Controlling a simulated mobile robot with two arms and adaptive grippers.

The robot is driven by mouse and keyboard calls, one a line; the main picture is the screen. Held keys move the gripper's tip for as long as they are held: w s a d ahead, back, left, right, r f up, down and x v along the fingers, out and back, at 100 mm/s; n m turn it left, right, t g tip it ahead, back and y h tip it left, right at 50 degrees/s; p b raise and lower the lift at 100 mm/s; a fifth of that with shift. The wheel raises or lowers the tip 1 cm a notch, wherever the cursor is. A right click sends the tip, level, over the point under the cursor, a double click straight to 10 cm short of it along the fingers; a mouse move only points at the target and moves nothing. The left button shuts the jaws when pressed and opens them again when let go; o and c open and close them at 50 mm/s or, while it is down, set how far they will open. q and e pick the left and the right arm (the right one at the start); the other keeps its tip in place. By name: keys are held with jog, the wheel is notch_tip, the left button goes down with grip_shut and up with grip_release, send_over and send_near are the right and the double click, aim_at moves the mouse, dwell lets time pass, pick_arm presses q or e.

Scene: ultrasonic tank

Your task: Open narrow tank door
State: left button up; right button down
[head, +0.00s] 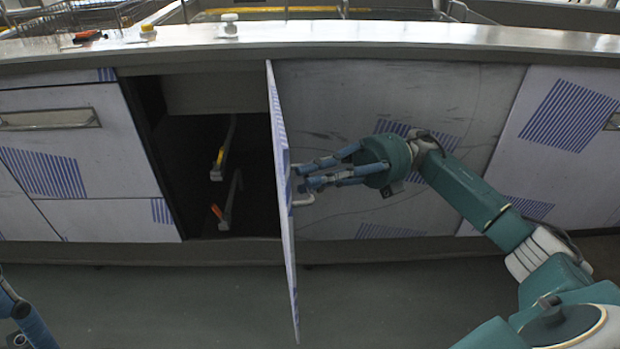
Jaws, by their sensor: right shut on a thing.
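The narrow tank door (277,130) stands swung out from the cabinet and shows almost edge-on in the head view. Its bar handle (303,200) is on the right-hand face of the door. My right gripper (299,178) reaches in from the right, with its blue fingers at the handle. It is shut on the handle; the exact contact is partly hidden by the fingers. The dark opening (205,165) behind the door is exposed on the left. My left gripper does not show clearly; only part of my left arm is at the lower left edge.
Inside the opening are two valve levers, one with a yellow part (219,158) and one with an orange tip (217,212). A drawer front (70,125) is to the left. A metal worktop (350,35) runs above. The floor (180,300) in front looks clear.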

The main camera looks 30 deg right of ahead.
jog(key=shift+w+r, duration=0.1)
jog(key=c, duration=1.7)
grip_release()
jog(key=shift+d, duration=0.1)
jog(key=shift+v, duration=5.95)
